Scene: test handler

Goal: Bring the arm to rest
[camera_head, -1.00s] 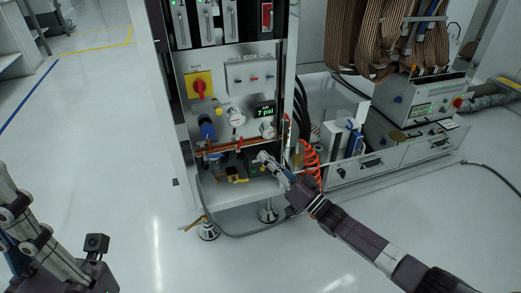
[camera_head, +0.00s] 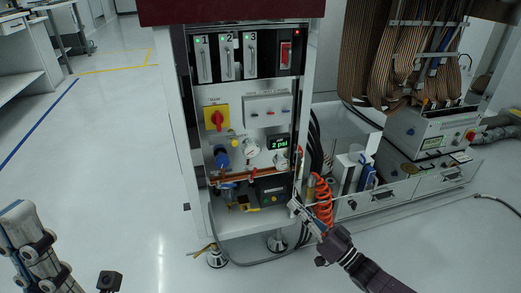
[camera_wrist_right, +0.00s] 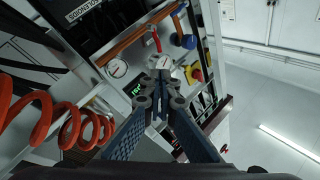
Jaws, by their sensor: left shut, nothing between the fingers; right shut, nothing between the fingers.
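My right gripper (camera_head: 293,204) is at the front right of the test handler cabinet (camera_head: 203,150), in front of its lower right side. It is shut and empty; its closed fingers also show in the right wrist view (camera_wrist_right: 160,78), with nothing between them. My right arm (camera_head: 365,270) reaches in from the bottom right. My left arm (camera_head: 35,250) shows at the bottom left, with a small black camera (camera_head: 109,281) beside it; the left gripper's fingers are out of the picture.
The panel carries a red-yellow switch (camera_head: 216,118), a blue knob (camera_head: 222,159), gauges (camera_head: 251,149) and a display (camera_head: 279,144) reading 2 psi. An orange coiled hose (camera_head: 323,203) hangs close to my right gripper. Open floor (camera_head: 110,180) lies left.

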